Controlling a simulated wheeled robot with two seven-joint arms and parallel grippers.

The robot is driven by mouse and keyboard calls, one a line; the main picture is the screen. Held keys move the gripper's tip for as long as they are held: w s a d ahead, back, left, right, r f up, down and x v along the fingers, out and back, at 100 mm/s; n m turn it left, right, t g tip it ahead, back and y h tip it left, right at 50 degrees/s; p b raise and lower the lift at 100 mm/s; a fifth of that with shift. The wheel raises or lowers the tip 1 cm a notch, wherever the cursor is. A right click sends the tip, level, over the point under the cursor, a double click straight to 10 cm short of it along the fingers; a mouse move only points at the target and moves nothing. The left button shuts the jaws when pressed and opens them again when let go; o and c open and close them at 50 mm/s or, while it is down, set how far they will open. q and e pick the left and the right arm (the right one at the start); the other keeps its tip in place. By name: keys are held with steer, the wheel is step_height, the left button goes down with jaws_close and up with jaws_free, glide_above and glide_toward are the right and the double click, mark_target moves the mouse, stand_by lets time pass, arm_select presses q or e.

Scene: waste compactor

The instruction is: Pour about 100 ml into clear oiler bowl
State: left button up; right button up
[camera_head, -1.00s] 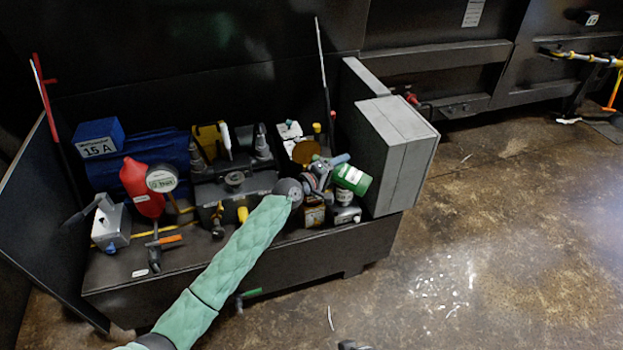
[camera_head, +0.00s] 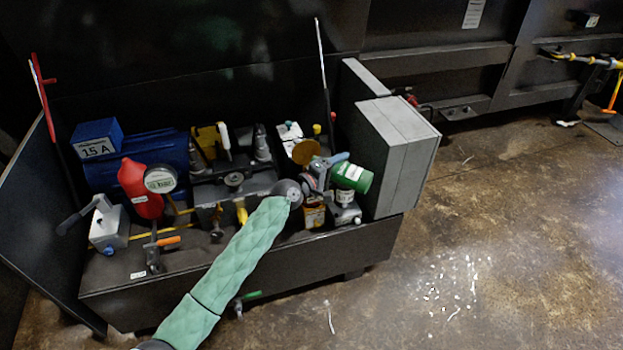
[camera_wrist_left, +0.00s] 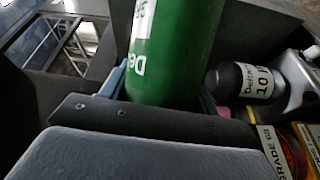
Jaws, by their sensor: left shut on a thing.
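My left gripper (camera_head: 334,171) is shut on a green container (camera_head: 353,177) with a white label. It holds it above the right part of the bench, tipped well over in the head view. In the left wrist view the green container (camera_wrist_left: 163,50) sits between the blue-grey fingers. My arm's green sleeve crosses the front of the bench. I cannot pick out the clear oiler bowl for certain; the cluster below the gripper is partly hidden. No liquid stream shows. My right gripper is out of view.
A dark labelled bottle (camera_wrist_left: 240,82) and an amber item marked GRADE 68 (camera_wrist_left: 292,150) are close beside the gripper. A grey box (camera_head: 397,150) stands right of the container.

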arm_select(q)
steer(key=shift+s+d+r, duration=0.1)
steer(key=shift+s+d, duration=0.05)
steer(key=shift+d, duration=0.1)
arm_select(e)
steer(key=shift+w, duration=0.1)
arm_select(q)
steer(key=shift+s+d, duration=0.1)
steer(key=shift+d, duration=0.1)
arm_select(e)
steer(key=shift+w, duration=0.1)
arm_select(q)
steer(key=shift+d+r+n, duration=0.1)
steer(key=shift+r+n, duration=0.05)
steer(key=shift+n, duration=0.15)
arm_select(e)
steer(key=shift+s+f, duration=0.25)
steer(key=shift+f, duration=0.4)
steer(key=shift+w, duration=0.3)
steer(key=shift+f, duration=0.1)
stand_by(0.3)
